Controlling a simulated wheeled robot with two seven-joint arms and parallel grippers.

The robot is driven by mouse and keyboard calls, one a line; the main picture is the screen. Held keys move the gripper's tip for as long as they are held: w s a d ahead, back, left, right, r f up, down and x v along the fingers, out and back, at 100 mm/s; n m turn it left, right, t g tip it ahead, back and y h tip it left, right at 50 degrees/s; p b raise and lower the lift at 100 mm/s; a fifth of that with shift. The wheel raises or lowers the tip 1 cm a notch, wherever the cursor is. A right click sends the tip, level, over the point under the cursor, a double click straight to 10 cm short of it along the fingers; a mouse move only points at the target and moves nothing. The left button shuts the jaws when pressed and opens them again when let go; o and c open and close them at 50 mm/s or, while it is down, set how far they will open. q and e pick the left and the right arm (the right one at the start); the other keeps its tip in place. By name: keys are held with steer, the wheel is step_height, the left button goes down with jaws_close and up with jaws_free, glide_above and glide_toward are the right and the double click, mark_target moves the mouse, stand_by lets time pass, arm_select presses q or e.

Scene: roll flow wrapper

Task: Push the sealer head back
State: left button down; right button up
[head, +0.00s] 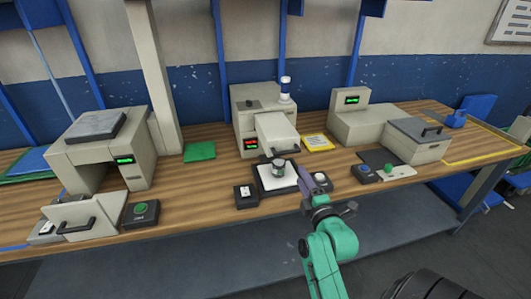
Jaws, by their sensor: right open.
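The beige machine (243,118) in the middle of the bench has a projecting beige block, which looks like the sealer head (277,130). The block sticks out toward me above a small dark-and-white platform (268,185). A small dark-and-white jar (278,168) stands on the platform below the block. My right gripper (312,184) is open, in front of and to the right of the platform, apart from the block. Its green arm comes up from the bottom. My left gripper is not in view.
A beige machine with an open drawer-like front (88,218) stands at left, and another with a grey lidded box (417,138) at right. Small button boxes (141,213) sit along the front edge. A yellow-framed card (318,142) lies right of the middle machine.

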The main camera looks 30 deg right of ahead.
steer(key=p, duration=0.2)
glide_toward(288, 153)
steer(key=x, duration=0.3)
steer(key=p+x, duration=0.1)
steer(key=x, duration=0.6)
steer(key=shift+r, duration=0.1)
steer(key=shift+w+d+f, duration=0.15)
steer(key=shift+w+f, duration=0.05)
steer(key=shift+w, duration=0.2)
steer(key=shift+s, duration=0.1)
jaws_close()
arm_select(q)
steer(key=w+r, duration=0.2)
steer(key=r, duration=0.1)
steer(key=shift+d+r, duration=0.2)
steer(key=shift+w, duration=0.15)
